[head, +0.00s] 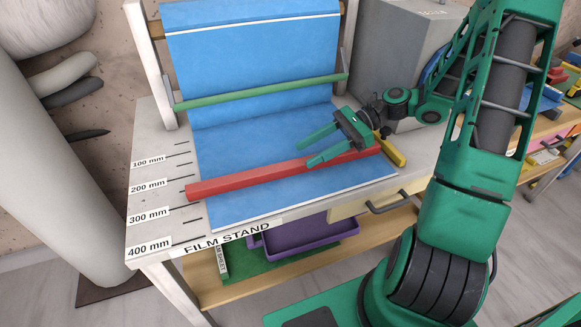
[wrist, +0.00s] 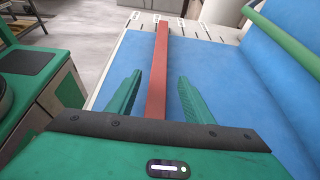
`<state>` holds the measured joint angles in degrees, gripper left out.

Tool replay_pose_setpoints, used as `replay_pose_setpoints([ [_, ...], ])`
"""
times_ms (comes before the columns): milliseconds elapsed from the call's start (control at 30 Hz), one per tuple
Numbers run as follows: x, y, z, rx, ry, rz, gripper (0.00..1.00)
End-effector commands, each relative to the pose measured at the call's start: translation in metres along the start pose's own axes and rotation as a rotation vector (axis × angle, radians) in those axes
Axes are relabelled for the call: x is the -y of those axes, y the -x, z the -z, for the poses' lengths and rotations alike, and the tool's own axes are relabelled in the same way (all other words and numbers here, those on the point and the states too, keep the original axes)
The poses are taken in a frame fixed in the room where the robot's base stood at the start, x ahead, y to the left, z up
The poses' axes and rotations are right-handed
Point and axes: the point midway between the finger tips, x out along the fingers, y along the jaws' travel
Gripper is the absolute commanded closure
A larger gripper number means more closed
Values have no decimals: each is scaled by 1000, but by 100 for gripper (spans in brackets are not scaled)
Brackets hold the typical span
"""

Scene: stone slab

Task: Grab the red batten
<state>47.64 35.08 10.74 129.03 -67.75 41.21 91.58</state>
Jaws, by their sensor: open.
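The red batten (head: 245,181) is a long straight bar. It lies across the blue sheet (head: 232,152) on the film stand, and its left end reaches over the millimetre scale. My gripper (head: 306,154) is over the right part of the batten, its green fingers pointing left. In the wrist view the batten (wrist: 159,70) runs lengthwise between the two open fingers (wrist: 153,88), with gaps on both sides. I cannot tell how high the fingers are above the sheet.
A green rod (head: 262,91) spans the stand behind the batten, between white uprights. A yellow piece (head: 391,149) lies just right of my gripper. A grey box (head: 398,55) stands behind my wrist. A purple tray (head: 305,238) sits on the shelf below.

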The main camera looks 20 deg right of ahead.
Motion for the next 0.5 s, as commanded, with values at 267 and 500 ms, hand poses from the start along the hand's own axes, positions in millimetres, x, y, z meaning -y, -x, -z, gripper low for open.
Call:
replay_pose_setpoints([
  [267,-1,-37,4,2,0,-4,53],
  [500,-1,-48,5,-1,0,-1,53],
])
